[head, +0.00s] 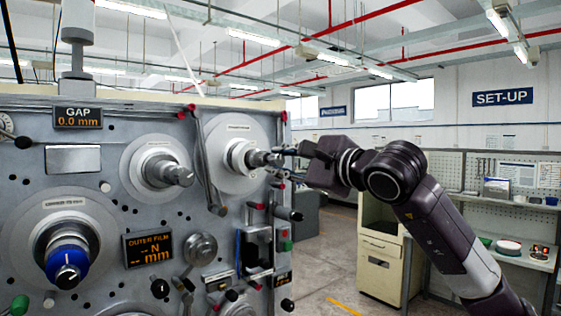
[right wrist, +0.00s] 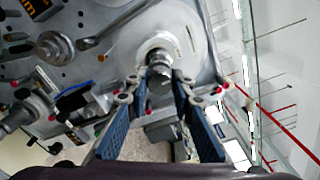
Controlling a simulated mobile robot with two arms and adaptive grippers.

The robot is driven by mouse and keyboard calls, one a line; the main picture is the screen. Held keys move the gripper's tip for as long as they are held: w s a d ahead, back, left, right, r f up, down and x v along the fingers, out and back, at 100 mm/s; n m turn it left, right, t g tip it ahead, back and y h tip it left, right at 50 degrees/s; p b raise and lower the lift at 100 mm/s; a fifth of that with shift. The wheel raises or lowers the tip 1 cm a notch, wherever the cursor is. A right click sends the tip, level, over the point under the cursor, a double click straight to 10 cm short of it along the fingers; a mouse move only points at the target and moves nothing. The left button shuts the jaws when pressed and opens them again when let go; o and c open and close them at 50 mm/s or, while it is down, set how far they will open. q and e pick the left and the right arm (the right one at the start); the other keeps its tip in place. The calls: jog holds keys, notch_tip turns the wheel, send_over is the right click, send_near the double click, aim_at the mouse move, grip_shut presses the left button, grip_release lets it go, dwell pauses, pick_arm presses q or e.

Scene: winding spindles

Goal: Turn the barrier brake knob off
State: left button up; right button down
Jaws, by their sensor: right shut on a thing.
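The upper right spindle (head: 241,158) sticks out from the grey machine face and has a dark knob-like end. Its label is too small to read. My right gripper (head: 280,160) is at this end, its arm coming in from the right. In the right wrist view, the two blue fingers reach up on either side of the spindle's end knob (right wrist: 158,76), and my right gripper (right wrist: 157,84) is shut on it. The fingers and blur partly hide the contact, and the knob's setting cannot be read. My left gripper is not in view.
The upper left spindle (head: 160,173) and a blue knob (head: 67,264) on the lower left spindle stand out from the panel. A handled lever (head: 206,165) and several red-tipped pegs are close to my gripper. A beige cabinet (head: 380,262) stands behind on the right.

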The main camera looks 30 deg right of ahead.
dwell(0.3)
jog(key=c, duration=1.7)
grip_release()
jog(key=shift+o, duration=0.2)
jog(key=shift+s, duration=0.2)
jog(key=s, duration=1.1)
jog(key=shift+s+d, duration=0.35)
jog(key=shift+d, duration=0.1)
jog(key=shift+w, duration=0.1)
